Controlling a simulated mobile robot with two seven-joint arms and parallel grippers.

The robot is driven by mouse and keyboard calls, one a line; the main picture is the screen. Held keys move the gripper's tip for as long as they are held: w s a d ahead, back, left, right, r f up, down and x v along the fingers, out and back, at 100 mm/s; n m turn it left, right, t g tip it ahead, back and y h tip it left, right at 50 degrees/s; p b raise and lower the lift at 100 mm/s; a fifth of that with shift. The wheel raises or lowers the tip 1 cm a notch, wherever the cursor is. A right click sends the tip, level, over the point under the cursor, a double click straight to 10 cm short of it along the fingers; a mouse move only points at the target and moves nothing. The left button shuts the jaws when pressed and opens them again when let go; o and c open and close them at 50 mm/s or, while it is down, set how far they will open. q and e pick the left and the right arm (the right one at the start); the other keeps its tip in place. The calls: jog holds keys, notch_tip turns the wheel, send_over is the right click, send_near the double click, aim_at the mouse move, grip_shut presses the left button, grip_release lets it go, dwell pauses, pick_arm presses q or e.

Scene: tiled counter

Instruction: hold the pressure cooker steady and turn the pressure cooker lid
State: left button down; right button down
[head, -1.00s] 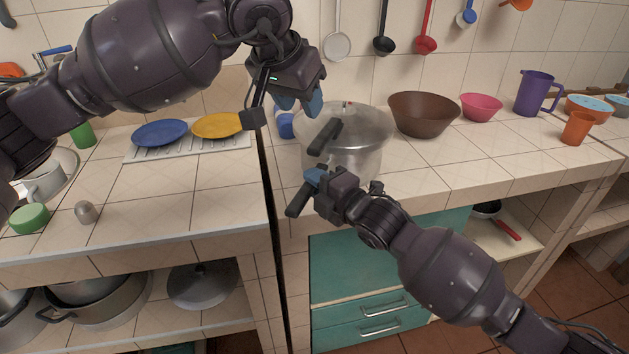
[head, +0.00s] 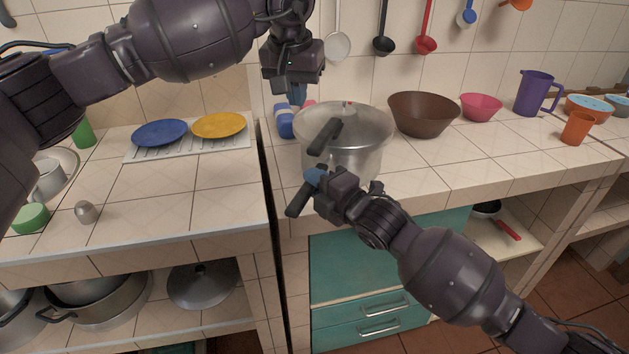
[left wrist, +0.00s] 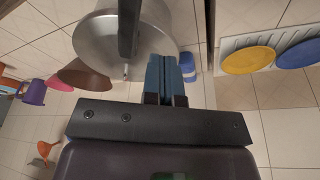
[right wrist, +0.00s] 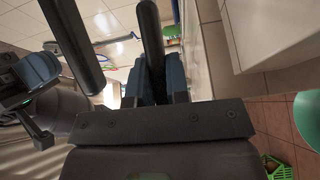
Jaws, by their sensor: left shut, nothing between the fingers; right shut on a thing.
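The silver pressure cooker (head: 362,162) stands on the right-hand counter near its front left corner. Its lid (head: 368,122) sits on top, with a black lid handle (head: 325,138) pointing toward the front left. The black pot handle (head: 298,202) lies below it, not lined up with it. My right gripper (head: 313,180) is shut on the pot handle, which also shows between its fingers in the right wrist view (right wrist: 151,40). My left gripper (head: 296,95) is shut and empty behind the lid's left edge. In the left wrist view its fingers (left wrist: 170,78) are beside the lid (left wrist: 98,42).
A blue container (head: 284,121) stands just left of the cooker. A brown bowl (head: 423,116) and a pink bowl (head: 480,108) stand to its right. A gap separates the left counter, where blue (head: 159,133) and yellow (head: 219,125) plates lie on a rack.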

aim_at(323, 144)
pick_arm(q)
notch_tip(323, 144, down, 10)
jog(key=shift+r, duration=0.15)
dwell(0.6)
jog(key=shift+s+d, duration=0.1)
jog(key=shift+d, duration=0.05)
dwell(1.8)
jog(key=shift+s+d, duration=0.25)
jog(key=shift+d, duration=0.25)
jog(key=shift+s+d, duration=0.2)
jog(key=shift+d, duration=0.25)
jog(key=shift+s+d, duration=0.1)
jog(key=shift+d, duration=0.15)
jog(key=shift+s+d, duration=0.25)
jog(key=shift+d, duration=0.6)
jog(key=shift+d, duration=0.25)
jog(key=shift+s+d, duration=0.2)
jog(key=shift+d, duration=0.65)
jog(key=shift+d, duration=0.2)
